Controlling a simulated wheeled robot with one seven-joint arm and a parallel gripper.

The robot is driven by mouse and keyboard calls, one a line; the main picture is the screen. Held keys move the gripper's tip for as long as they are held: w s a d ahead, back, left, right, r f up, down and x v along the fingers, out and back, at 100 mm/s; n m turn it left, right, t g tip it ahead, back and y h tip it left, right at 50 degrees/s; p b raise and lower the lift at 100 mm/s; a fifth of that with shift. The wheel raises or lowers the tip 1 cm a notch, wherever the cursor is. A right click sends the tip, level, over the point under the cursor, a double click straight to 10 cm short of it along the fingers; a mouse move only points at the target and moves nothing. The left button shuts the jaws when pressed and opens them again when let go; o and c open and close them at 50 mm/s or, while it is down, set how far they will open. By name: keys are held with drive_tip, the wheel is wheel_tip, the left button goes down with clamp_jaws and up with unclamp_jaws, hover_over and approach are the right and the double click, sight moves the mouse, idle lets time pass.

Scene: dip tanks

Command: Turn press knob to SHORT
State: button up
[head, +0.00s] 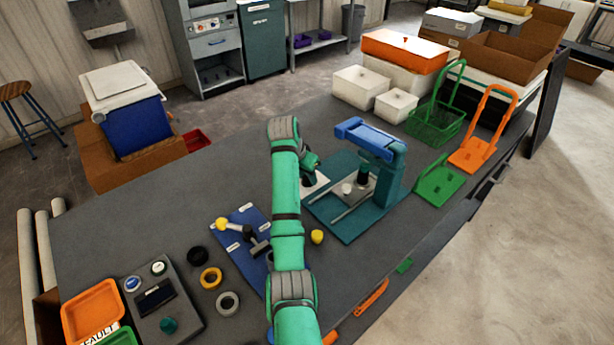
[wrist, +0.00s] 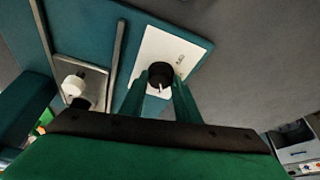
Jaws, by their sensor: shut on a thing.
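The press (head: 399,165) has a blue top, a teal column and a teal base plate (head: 348,233). On its base is a white panel (head: 316,188), also in the wrist view (wrist: 150,42). The black press knob (wrist: 160,73) with a white pointer mark stands on this panel. My gripper (wrist: 161,88) is shut on the knob, one green finger on each side. Small lettering (wrist: 181,59) on the panel beside the knob is too small to read, so I cannot tell the setting. In the head view my gripper (head: 310,165) hides the knob.
A white-topped peg (wrist: 74,83) stands on the press's plate between metal rails. A yellow piece (head: 317,237), a blue mat (head: 240,262) and several rings (head: 211,278) lie on the grey table. A green basket (head: 437,120) stands to the right.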

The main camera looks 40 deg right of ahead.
drive_tip(key=o, duration=1)
drive_tip(key=shift+o, duration=0.2)
drive_tip(key=shift+w, duration=0.15)
drive_tip(key=shift+a+r, duration=0.35)
drive_tip(key=v, duration=1)
drive_tip(key=shift+d, duration=0.3)
